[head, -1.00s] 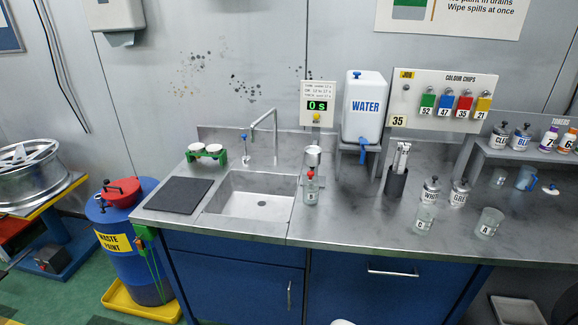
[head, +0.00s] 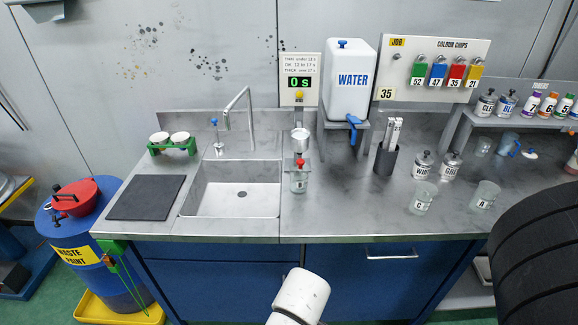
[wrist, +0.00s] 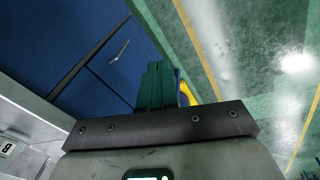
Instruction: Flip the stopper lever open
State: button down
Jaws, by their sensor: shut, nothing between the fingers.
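A metal cup (head: 300,140) stands over a clear jar (head: 299,181) on the steel counter, just right of the sink. A small red part (head: 300,162), apparently the stopper lever, sits between the cup and the jar. It is too small to tell its position. My gripper (wrist: 155,84) shows in the wrist view with its dark fingers together and nothing between them. It is over the floor in front of blue cabinets, away from the cup.
The sink (head: 230,190) and a dark mat (head: 146,197) lie left of the cup. A water tank (head: 350,90) with a blue tap stands behind right. Glass beakers (head: 421,198) stand farther right.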

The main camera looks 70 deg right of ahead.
aim_at(298, 163)
jog(key=w+d+r+n+g+h+b, duration=0.1)
jog(key=w+d+r+n+h, duration=0.25)
jog(key=w+d, duration=0.3)
jog(key=w+d+r+n+g+h+b, duration=0.1)
jog(key=w+d+r+n+h, duration=0.3)
jog(key=d, duration=0.4)
jog(key=w+d+r+n+g+h+b, duration=0.1)
jog(key=w+r+n+g+h, duration=0.1)
jog(key=w+r, duration=0.2)
jog(key=w+d+r+n+g+h+b, duration=0.1)
jog(key=w+d+r+n+g+h, duration=0.1)
jog(key=r, duration=0.8)
jog(key=w+n+g+h, duration=0.1)
jog(key=w, duration=0.1)
jog(key=shift+w+n, duration=0.35)
jog(key=shift+w, duration=0.05)
jog(key=shift+d, duration=0.1)
jog(key=p+x, duration=0.2)
jog(key=x, duration=1.2)
jog(key=shift+r, duration=0.15)
jog(key=shift+d, duration=0.1)
